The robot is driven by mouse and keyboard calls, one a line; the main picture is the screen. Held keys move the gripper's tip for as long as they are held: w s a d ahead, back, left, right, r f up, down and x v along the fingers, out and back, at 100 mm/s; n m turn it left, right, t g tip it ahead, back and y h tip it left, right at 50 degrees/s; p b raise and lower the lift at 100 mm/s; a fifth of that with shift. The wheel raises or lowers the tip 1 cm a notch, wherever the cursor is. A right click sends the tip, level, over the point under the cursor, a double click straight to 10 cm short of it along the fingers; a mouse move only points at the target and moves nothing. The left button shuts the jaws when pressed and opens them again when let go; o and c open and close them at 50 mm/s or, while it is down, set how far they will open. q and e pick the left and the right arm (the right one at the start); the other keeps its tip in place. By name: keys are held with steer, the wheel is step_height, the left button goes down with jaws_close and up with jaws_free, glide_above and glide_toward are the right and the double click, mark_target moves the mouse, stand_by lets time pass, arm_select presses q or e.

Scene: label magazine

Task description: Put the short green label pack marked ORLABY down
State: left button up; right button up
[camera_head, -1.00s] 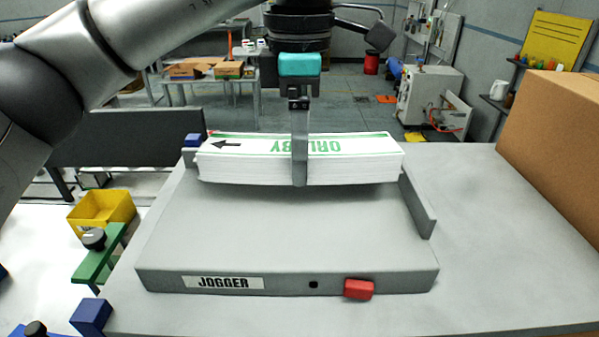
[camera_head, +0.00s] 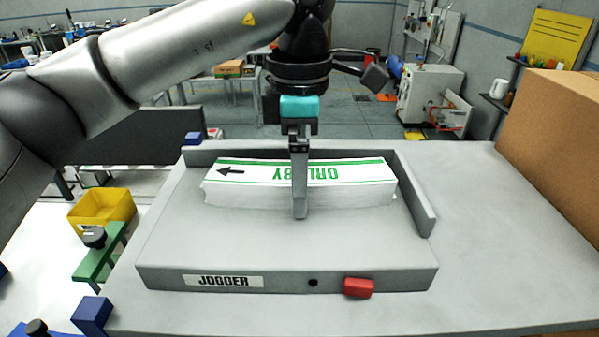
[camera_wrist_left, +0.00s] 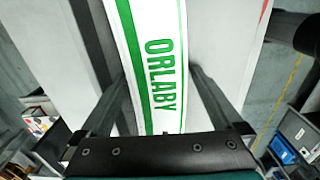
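The white label pack with green stripes and the word ORLABY (camera_head: 345,171) lies flat on the deck of the grey jogger (camera_head: 230,240), towards its back wall. Its black arrow points left in the head view. My left gripper (camera_head: 300,205) reaches down from above around the middle of the pack. Its near finger hangs in front of the pack, its tip lower in the picture than the pack's bottom edge, so it looks apart from the pack. In the left wrist view, the fingers stand either side of the pack (camera_wrist_left: 155,60), looking slightly open. My right gripper is not seen.
The jogger has a back wall, a right side wall (camera_head: 415,195) and a red button (camera_head: 358,288) in front. A large cardboard box (camera_head: 555,150) stands at the right. A yellow bin (camera_head: 102,208) and a green fixture (camera_head: 98,260) are at the left.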

arm_select(q)
step_height(320, 180, up, 12)
steer(key=shift+r, duration=0.2)
stand_by(0.4)
stand_by(2.4)
